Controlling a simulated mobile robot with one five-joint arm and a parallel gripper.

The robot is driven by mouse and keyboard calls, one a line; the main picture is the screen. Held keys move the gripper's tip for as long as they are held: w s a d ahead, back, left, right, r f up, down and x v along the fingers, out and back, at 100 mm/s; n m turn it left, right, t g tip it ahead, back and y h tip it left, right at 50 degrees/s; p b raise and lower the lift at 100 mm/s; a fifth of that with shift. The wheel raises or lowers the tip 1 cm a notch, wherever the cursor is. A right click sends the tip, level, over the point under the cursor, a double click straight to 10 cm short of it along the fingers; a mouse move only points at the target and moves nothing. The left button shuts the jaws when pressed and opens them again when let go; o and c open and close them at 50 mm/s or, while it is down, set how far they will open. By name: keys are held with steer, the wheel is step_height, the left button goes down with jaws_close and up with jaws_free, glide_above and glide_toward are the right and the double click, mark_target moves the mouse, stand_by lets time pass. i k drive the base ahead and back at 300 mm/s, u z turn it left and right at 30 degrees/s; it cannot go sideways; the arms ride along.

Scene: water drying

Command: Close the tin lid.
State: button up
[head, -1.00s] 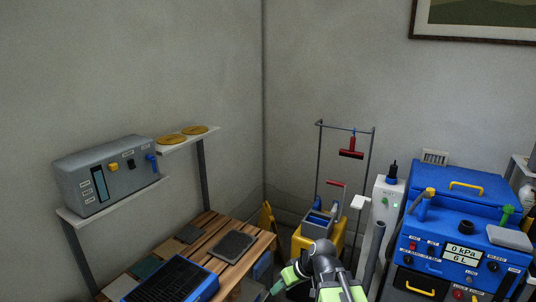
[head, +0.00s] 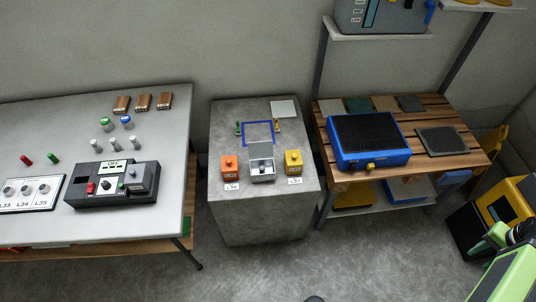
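A small grey tin (head: 262,172) stands at the front middle of a grey concrete block, between an orange box and a yellow box. A paler panel (head: 261,150) stands up at its back and looks like its raised lid. The tin looks open, with a small dark shape inside too small to make out. My green and dark arm (head: 515,265) shows at the lower right edge, well away from the tin. My gripper's fingers cannot be made out.
The concrete block (head: 228,210) also bears an orange box (head: 230,167), a yellow box (head: 293,163) and a blue square outline (head: 258,132). A grey table (head: 120,228) stands left, a wooden bench (head: 458,157) right. Bare floor (head: 300,275) lies in front.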

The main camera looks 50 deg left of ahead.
mark_target(259, 149)
steer(key=u, duration=2.2)
steer(key=k, duration=1.3)
steer(key=z, duration=0.1)
steer(key=i, duration=1)
